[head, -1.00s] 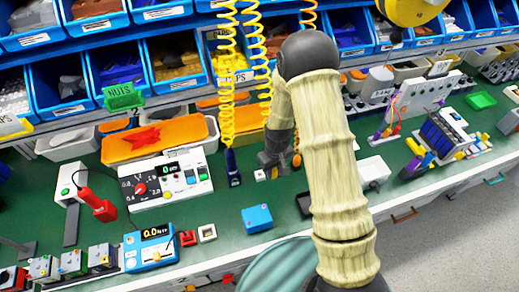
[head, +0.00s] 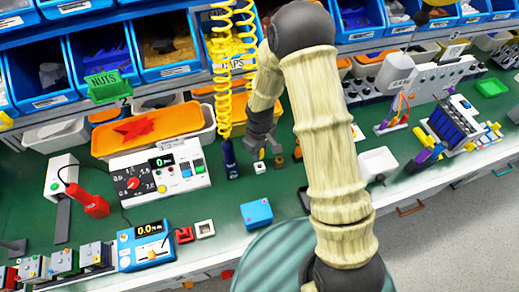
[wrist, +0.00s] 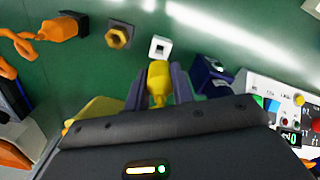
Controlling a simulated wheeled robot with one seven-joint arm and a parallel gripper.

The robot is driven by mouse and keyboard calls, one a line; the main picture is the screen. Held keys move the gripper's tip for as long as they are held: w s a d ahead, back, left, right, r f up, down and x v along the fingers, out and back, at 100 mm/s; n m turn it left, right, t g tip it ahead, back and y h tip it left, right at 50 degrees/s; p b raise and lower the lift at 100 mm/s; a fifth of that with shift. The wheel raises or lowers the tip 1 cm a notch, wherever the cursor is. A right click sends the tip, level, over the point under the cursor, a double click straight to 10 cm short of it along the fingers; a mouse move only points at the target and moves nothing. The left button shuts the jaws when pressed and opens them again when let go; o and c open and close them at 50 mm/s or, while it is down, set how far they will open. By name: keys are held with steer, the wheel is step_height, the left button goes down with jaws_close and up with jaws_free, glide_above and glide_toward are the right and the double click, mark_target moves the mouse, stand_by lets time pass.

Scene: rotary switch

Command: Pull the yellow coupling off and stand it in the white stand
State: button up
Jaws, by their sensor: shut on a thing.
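My gripper (wrist: 158,88) is shut on the yellow coupling (wrist: 158,72), which shows between the two dark fingers in the wrist view. The small square white stand (wrist: 160,47) with a dark opening lies just beyond the coupling's tip there. I cannot tell how high the coupling is above the bench. In the head view, my gripper (head: 263,150) is just behind the white stand (head: 259,167).
A brass hex fitting (wrist: 118,38) and an orange-ended tool (wrist: 58,28) lie left of the stand in the wrist view. A dark blue tool (head: 231,158) hangs on a yellow coil close by. A blue box (head: 257,213) sits nearer the bench front.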

steer(key=shift+f+b, duration=1.15)
steer(key=shift+f, duration=0.65)
steer(key=shift+f+b, duration=0.9)
steer(key=shift+f, duration=0.5)
stand_by(0.3)
steer(key=o, duration=1.1)
steer(key=shift+c, duration=0.2)
steer(key=shift+r, duration=0.1)
step_height(320, 180, up, 17)
steer(key=shift+r+b, duration=0.15)
steer(key=shift+b, duration=0.25)
steer(key=shift+d, duration=0.1)
